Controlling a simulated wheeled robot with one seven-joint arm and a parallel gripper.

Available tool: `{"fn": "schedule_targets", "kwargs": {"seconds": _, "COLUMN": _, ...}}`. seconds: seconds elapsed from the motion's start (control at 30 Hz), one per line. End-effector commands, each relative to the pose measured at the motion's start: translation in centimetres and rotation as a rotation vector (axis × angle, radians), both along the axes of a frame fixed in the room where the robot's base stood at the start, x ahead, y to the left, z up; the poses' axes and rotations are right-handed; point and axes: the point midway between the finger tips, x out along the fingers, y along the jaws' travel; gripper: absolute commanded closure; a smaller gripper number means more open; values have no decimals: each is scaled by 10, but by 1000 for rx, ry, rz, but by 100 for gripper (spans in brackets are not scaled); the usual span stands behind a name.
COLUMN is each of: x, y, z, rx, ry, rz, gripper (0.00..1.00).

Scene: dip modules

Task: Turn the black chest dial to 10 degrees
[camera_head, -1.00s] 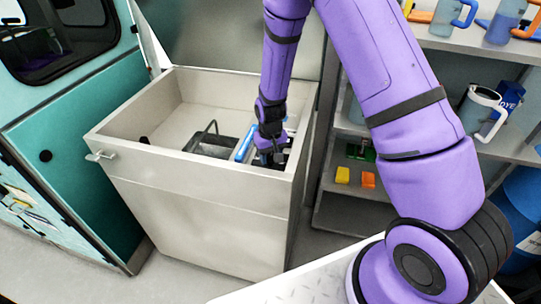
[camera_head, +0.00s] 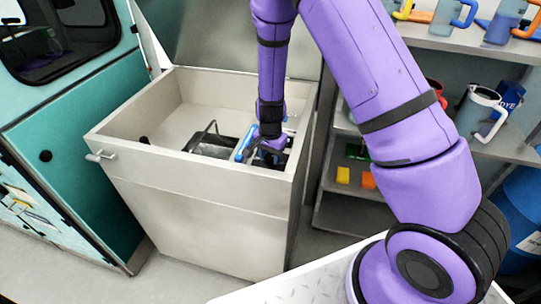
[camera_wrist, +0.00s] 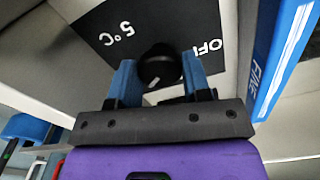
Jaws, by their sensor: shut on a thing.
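The black chest dial (camera_wrist: 160,68) is a round knob on a dark panel (camera_wrist: 88,38) with white "5°C" and "OFF" marks in the wrist view. A short white pointer line shows on the knob. My gripper (camera_wrist: 160,76) has its two blue fingers on either side of the knob and is shut on it. In the head view my gripper (camera_head: 271,148) reaches down inside the right end of the open pale chest (camera_head: 205,212). The dial is hidden there behind my gripper. The "10" mark is not visible in either view.
A blue box (camera_wrist: 283,52) lettered "FINE" stands close to the right of my gripper; it also shows in the head view (camera_head: 245,143). A dark basket (camera_head: 212,147) with a wire handle is left of it. Shelves (camera_head: 470,143) with mugs stand at the right.

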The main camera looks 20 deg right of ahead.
Motion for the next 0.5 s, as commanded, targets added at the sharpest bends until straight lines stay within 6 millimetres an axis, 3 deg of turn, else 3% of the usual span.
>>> {"fn": "schedule_targets", "kwargs": {"seconds": 0.5, "x": 1, "y": 0, "z": 0, "rx": 0, "ry": -1, "rz": -220, "gripper": 80}}
